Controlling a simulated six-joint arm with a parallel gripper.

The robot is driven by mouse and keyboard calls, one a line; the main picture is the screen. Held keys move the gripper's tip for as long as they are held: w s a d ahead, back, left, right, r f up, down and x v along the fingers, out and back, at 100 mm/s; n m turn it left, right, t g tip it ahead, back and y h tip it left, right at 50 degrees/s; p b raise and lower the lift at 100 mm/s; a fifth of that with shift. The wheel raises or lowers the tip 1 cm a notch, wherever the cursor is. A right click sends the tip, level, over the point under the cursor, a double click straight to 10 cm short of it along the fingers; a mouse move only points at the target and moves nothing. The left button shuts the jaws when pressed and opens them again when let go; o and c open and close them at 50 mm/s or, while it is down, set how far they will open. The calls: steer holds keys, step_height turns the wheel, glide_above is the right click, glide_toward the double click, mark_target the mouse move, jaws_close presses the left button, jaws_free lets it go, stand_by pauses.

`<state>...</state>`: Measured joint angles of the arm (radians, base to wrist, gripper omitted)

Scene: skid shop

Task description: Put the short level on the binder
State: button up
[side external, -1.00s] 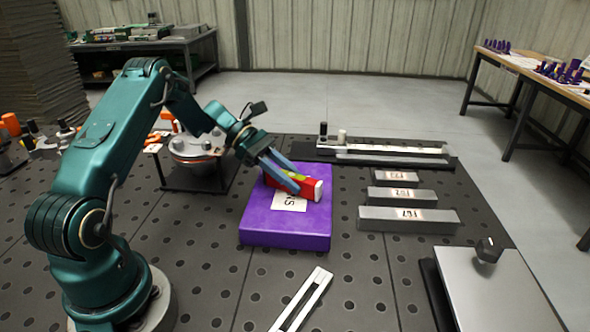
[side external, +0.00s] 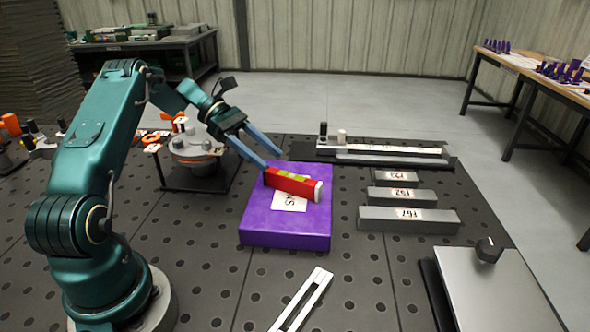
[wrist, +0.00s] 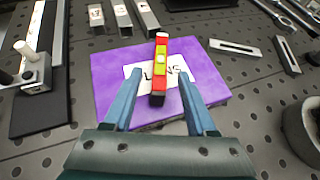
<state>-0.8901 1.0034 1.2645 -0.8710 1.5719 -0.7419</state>
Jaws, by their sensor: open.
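The short level (side external: 292,184) is a red bar with a yellow-green middle and a pale end cap. It rests on top of the purple binder (side external: 262,225), partly over the binder's white label. In the wrist view the level (wrist: 160,75) lies across the label of the binder (wrist: 108,72), pointing away from me. My gripper (side external: 272,160) is open and empty, just above and behind the level's near end. In the wrist view the fingers (wrist: 157,98) are spread wide on either side of the level, apart from it.
Several grey blocks with labels (side external: 408,219) lie right of the binder. A long rail fixture (side external: 385,150) stands behind them. A slotted white bar (side external: 300,300) lies in front, and a flat plate with a knob (side external: 485,285) is at front right. A round fixture (side external: 195,150) stands behind left.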

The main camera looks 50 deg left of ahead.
steer(key=v, duration=0.4)
steer(key=s+d+r+m+g+y, duration=0.2)
steer(key=d+r+m+y, duration=0.1)
steer(key=d+m, duration=0.25)
steer(key=s+d+r+m+g+y, duration=0.1)
steer(key=s+d+r+m+y, duration=0.2)
steer(key=d, duration=0.4)
steer(key=s+d+f+m+t+y, duration=0.1)
steer(key=s+d+m+t+y, duration=0.3)
steer(key=s+m, duration=0.7)
steer(key=shift+s+d+m+y, duration=0.2)
steer(key=shift+d+m+y, duration=0.6)
steer(key=shift+m, duration=0.75)
steer(key=shift+d+f, duration=0.1)
steer(key=shift+d, duration=0.05)
